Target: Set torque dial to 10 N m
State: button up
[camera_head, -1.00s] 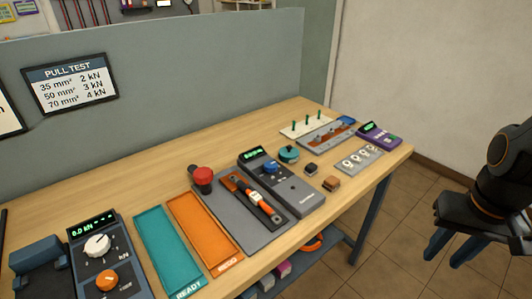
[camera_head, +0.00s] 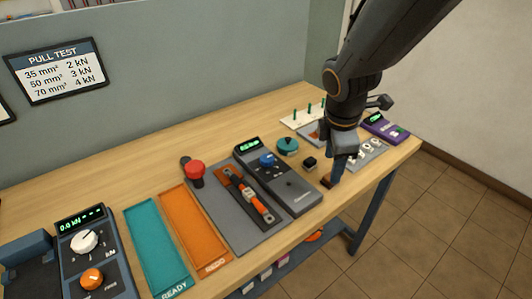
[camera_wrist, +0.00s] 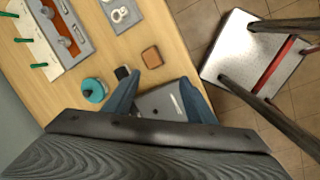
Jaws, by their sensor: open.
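A dark meter box (camera_head: 250,160) with a small green display stands mid-bench in the head view, with a blue knob (camera_head: 267,160) on its face. I cannot read its display or the knob's setting, nor confirm that this is the torque dial. My gripper (camera_head: 338,170) is open and empty, to the right of this box near the bench's front edge. In the wrist view my fingers (camera_wrist: 160,85) are spread, with part of a grey device (camera_wrist: 162,101) showing between them; the blue knob is not visible there.
A teal round part (camera_head: 287,146), a black block (camera_head: 310,163) and a brown block (camera_head: 326,181) lie near my gripper. A wrench-like tool (camera_head: 245,197) lies on a grey plate. A purple meter (camera_head: 382,124) stands at the far right. Orange (camera_head: 195,230) and teal trays are left.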

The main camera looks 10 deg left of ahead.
jog(key=w+a+n, duration=0.2)
jog(key=a+n, duration=0.6)
jog(key=a, duration=0.1)
jog(key=n+t+y, duration=0.1)
jog(key=n+t, duration=0.1)
jog(key=n, duration=0.6)
send_near(267, 158)
jog(key=x, duration=0.8)
jog(key=shift+w+p, duration=0.1)
jog(key=shift+p, duration=0.25)
jog(key=shift+c, duration=0.4)
jog(key=c, duration=1)
jog(key=shift+o, duration=0.2)
